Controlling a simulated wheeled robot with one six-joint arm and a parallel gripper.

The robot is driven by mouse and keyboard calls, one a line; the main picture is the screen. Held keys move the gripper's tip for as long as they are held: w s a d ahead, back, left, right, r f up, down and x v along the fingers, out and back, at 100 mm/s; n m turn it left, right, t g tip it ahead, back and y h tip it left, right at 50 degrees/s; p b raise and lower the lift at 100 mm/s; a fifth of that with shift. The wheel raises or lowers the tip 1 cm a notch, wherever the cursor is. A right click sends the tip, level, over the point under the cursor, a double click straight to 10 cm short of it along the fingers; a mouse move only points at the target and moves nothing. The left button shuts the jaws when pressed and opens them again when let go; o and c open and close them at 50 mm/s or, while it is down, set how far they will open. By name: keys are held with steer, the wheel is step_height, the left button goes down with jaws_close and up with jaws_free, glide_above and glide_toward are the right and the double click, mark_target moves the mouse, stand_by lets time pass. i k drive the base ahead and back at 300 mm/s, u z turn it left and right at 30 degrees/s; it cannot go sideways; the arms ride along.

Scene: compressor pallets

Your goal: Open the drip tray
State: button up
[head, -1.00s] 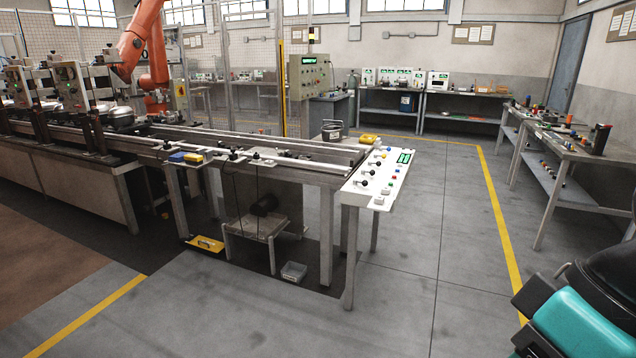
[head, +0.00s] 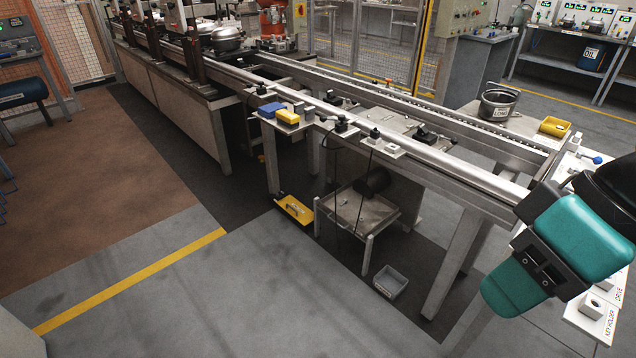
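A yellow panel with a dark handle (head: 295,209) sits low near the floor under the conveyor line, left of the small metal stand. It looks like the front of the drip tray; no opened tray shows, and what is behind it is in shadow. My teal and black arm (head: 560,245) is at the right edge, in front of the conveyor's near end and well apart from the yellow panel. My gripper's fingers do not show.
A small stand (head: 355,212) with a dark motor-like part is right of the panel. A grey bin (head: 390,282) lies on the floor nearby. Cables hang from the conveyor rail (head: 400,150). The grey floor (head: 220,290) in front is clear.

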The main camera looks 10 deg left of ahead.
mark_target(376, 211)
steer(key=u, duration=0.25)
steer(key=i, duration=1.75)
steer(key=u, duration=0.2)
